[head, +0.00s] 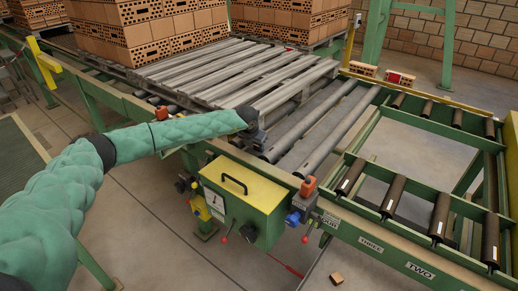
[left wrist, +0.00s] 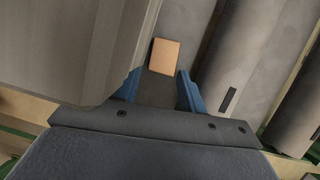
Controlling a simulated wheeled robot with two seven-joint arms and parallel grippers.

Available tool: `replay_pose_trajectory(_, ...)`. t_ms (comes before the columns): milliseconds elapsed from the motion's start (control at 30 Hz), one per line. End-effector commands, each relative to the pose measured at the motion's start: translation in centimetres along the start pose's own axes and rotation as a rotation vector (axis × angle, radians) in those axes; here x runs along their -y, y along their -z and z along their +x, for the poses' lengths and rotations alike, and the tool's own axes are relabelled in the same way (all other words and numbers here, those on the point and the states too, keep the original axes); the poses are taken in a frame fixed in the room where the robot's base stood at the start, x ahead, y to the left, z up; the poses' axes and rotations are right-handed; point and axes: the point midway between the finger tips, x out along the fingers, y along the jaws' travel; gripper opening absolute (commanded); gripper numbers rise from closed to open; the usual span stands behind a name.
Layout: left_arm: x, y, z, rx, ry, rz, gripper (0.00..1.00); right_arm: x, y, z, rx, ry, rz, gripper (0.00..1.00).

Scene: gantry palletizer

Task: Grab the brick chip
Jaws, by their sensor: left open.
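A small tan brick chip (left wrist: 164,56) shows in the left wrist view, just beyond the fingertips and in line with the gap between them. It lies beside the grey rollers and a pale grey slab-like surface. My left gripper (left wrist: 158,88) is open, its two blue fingers apart with nothing between them. In the head view my left arm reaches in from the left, and the gripper (head: 256,134) is over the near ends of the conveyor rollers. The chip at the gripper is hidden in the head view. My right gripper is not in view.
A yellow-topped green box (head: 243,190) stands on the near side. Stacked bricks (head: 150,30) are at the back. Another small brick piece (head: 336,278) lies on the floor.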

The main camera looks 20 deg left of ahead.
Motion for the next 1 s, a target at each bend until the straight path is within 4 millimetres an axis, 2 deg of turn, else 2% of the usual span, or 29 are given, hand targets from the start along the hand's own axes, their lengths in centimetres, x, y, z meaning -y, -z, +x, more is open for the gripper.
replay_pose_trajectory(100,-0.1,0.1,0.8,-0.001,-0.001,-0.001,0.41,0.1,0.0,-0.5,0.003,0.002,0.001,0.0)
replay_pose_trajectory(333,0.0,0.0,0.9,-0.001,-0.001,-0.001,0.41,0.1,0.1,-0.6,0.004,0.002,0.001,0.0)
replay_pose_trajectory(367,0.0,0.0,0.9,-0.001,-0.001,-0.001,0.37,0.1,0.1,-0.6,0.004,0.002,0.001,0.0)
replay_pose_trajectory(500,0.0,0.0,0.8,-0.001,0.0,0.0,0.09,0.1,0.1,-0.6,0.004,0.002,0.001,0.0)
replay_pose_trajectory(533,0.0,0.0,0.8,-0.001,0.0,0.0,0.07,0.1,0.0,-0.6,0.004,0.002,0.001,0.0)
replay_pose_trajectory(767,0.0,0.0,0.8,0.0,0.0,0.0,0.07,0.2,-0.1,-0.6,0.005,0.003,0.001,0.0)
replay_pose_trajectory(933,0.0,0.4,-0.3,0.0,0.001,0.001,0.07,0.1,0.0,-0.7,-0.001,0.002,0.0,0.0)
replay_pose_trajectory(1000,0.1,0.7,-1.3,0.001,0.001,0.001,0.07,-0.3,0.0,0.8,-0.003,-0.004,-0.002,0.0)
